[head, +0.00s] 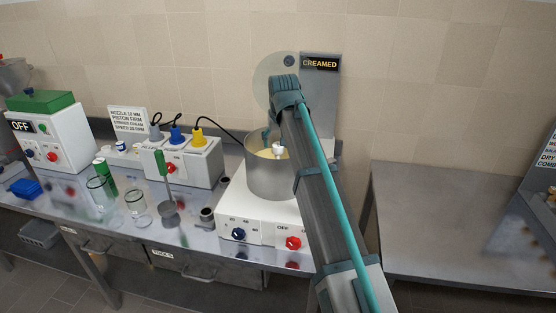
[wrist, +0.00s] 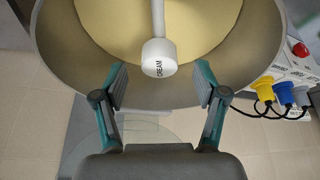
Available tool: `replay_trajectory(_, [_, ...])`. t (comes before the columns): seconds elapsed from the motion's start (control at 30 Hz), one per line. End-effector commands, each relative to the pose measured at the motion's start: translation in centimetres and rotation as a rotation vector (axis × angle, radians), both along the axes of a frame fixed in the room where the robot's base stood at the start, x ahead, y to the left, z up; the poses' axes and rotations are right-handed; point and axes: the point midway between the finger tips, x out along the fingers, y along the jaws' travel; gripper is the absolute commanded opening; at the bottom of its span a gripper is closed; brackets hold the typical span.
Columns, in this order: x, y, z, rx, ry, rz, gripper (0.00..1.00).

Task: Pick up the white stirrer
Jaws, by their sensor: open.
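The white stirrer (wrist: 159,57) has a round white head marked "CREAM" and a thin white rod that reaches over the pale yellow contents of a steel pot (wrist: 55,45). My gripper (wrist: 161,84) is open, with one finger on each side of the stirrer's head. The head lies just ahead of the fingertips in the picture, and neither finger visibly touches it. In the head view the stirrer's white top (head: 278,150) shows in the pot (head: 268,180), close to my arm. My arm hides part of the pot, and the gripper is mostly hidden there.
The pot stands on a white unit with blue and red knobs (head: 293,243). Left of it are a box with grey, blue and yellow plugs (head: 180,160), a green-handled tool (head: 165,190) and glass beakers (head: 138,207). The right bench (head: 440,220) is mostly clear.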

Motion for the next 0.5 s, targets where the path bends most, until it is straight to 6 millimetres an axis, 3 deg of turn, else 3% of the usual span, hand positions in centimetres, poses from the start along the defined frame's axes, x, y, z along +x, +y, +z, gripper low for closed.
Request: replay_trajectory(0.5, [2.1, 0.4, -4.4, 0.001, 0.001, 0.000, 0.72])
